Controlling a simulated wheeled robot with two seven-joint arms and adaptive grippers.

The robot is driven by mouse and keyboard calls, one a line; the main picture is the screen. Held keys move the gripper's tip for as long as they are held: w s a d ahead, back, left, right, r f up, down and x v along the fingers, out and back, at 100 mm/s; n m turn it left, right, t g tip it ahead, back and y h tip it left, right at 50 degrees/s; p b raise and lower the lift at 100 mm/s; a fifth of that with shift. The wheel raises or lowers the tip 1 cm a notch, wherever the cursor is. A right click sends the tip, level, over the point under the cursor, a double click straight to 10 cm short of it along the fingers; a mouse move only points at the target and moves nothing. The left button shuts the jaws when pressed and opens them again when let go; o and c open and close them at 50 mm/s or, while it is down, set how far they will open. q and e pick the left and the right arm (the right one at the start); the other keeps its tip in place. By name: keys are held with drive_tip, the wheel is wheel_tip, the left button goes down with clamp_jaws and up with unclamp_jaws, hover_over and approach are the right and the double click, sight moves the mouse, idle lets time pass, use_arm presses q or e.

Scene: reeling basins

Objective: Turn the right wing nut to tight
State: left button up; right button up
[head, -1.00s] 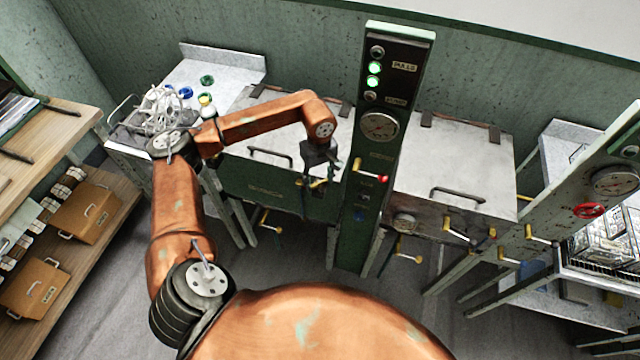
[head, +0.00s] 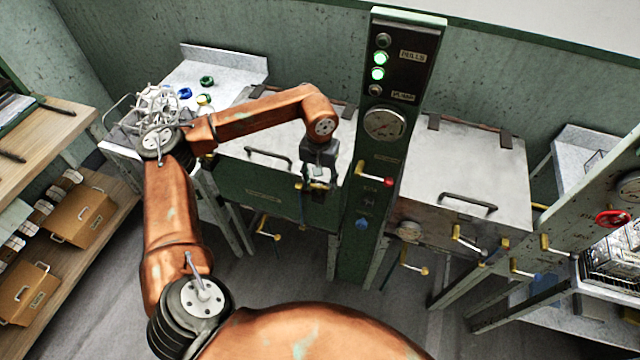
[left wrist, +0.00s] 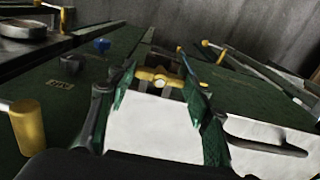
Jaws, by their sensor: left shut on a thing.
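The brass wing nut (left wrist: 160,78) sits between the two green-padded fingers of my left gripper (left wrist: 158,88) in the left wrist view. The gripper is shut on it. In the head view my left gripper (head: 317,186) points down at the front of the green left basin (head: 270,195), just left of the control column, and mostly hides the nut. Whether this is the right one of a pair, and how tight it is, I cannot tell. My right gripper is not in view.
The green control column (head: 365,205) stands close right of my gripper, with a red-knobbed lever (head: 388,182) sticking out. A right basin (head: 470,170) has a handled lid and brass valve levers. A wooden shelf (head: 60,150) stands at left. The floor between is clear.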

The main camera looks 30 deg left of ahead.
sight(319, 185)
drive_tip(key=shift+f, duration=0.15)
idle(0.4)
use_arm(q)
drive_tip(key=o, duration=1.2)
drive_tip(key=shift+c, duration=0.2)
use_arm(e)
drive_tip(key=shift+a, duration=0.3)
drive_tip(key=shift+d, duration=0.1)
use_arm(q)
drive_tip(key=shift+r, duration=0.15)
wheel_tip(319, 185, up, 12)
drive_tip(key=shift+f, duration=0.25)
